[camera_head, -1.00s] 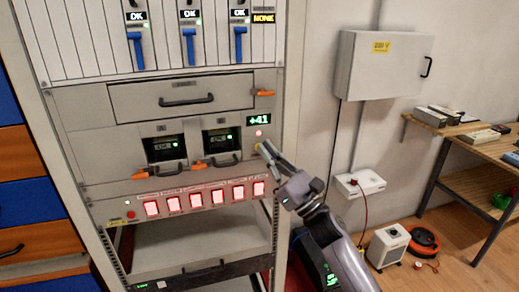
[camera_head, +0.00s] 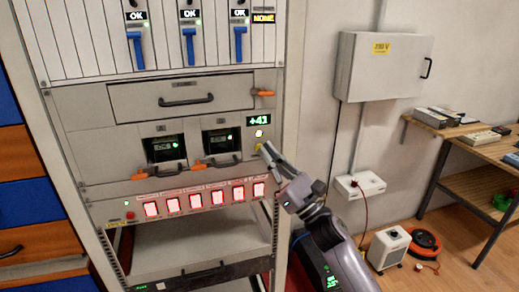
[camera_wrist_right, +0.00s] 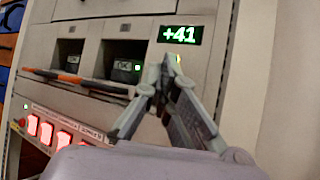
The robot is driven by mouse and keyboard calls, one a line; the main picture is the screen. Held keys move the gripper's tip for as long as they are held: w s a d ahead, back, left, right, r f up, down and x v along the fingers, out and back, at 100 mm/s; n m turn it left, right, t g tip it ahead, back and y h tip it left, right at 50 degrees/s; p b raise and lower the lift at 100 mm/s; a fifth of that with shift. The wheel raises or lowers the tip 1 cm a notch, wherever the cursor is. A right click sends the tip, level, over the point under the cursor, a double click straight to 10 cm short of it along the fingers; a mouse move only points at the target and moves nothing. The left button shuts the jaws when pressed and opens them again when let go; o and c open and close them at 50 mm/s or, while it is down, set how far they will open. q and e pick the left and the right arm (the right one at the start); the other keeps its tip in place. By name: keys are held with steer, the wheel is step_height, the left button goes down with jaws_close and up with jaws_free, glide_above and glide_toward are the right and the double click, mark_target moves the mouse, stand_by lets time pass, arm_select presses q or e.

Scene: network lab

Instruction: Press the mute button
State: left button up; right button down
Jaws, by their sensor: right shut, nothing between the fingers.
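A small yellow button (camera_head: 258,147), the likely mute button, sits on the grey rack panel below a green "+41" display (camera_head: 258,121); I cannot read a label on it. A small pale lit lamp (camera_head: 259,133) is between the display and the button. My right gripper (camera_head: 266,147) is shut and empty, its tips just right of the button; I cannot tell whether they touch it. In the right wrist view the shut fingertips (camera_wrist_right: 172,62) point at the panel below the display (camera_wrist_right: 180,35) and hide much of the area around the button. My left gripper is not in view.
Left of the button are two bays with handles and orange latches (camera_head: 198,167). A row of red-lit switches (camera_head: 205,199) runs below. A drawer (camera_head: 185,98) is above. Free space lies right of the rack, before a wall box (camera_head: 378,65).

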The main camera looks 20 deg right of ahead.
steer(key=shift+s, duration=0.25)
steer(key=s, duration=0.5)
steer(key=shift+d, duration=0.1)
stand_by(0.3)
stand_by(0.4)
